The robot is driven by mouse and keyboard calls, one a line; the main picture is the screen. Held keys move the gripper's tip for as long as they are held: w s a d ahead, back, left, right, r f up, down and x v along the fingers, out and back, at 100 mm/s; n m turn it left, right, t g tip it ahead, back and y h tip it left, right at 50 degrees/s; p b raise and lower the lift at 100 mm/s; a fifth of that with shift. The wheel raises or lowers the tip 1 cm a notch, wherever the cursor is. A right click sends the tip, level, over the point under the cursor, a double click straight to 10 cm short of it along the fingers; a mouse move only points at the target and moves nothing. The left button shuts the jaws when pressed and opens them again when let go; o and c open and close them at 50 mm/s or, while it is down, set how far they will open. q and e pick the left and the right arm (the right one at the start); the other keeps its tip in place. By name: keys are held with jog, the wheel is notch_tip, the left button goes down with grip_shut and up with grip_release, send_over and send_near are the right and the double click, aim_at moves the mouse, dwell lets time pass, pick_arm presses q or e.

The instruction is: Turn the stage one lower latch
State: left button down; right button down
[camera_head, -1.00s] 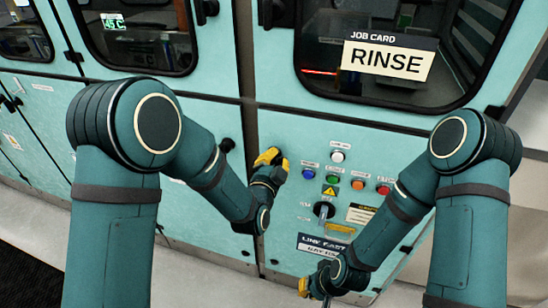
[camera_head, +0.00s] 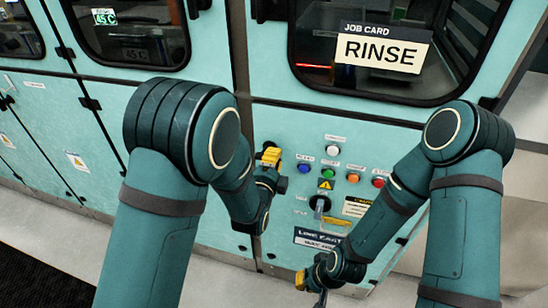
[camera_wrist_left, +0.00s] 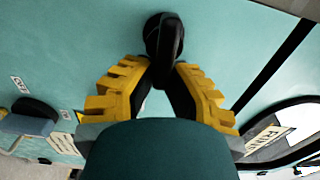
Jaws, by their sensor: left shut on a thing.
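My left gripper (camera_head: 271,157) is at the teal front of the machine, left of the button panel. Its yellow-padded fingers show in the left wrist view (camera_wrist_left: 163,82), closed in on a black latch (camera_wrist_left: 163,38). The latch has a round base and a raised grip and lies between the fingertips. In the head view the latch is mostly hidden by the gripper. My right gripper (camera_head: 304,281) is low, in front of the machine's lower edge. Its fingers are partly hidden by its own wrist, so its opening is unclear.
Coloured buttons (camera_head: 354,178) and a lever switch (camera_head: 320,203) sit on the panel right of my left gripper. A RINSE job card (camera_head: 385,48) is on the window above.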

dwell(0.4)
pick_arm(q)
jog(key=c, duration=1)
grip_release()
jog(key=v, duration=1.2)
jog(key=shift+w, duration=0.1)
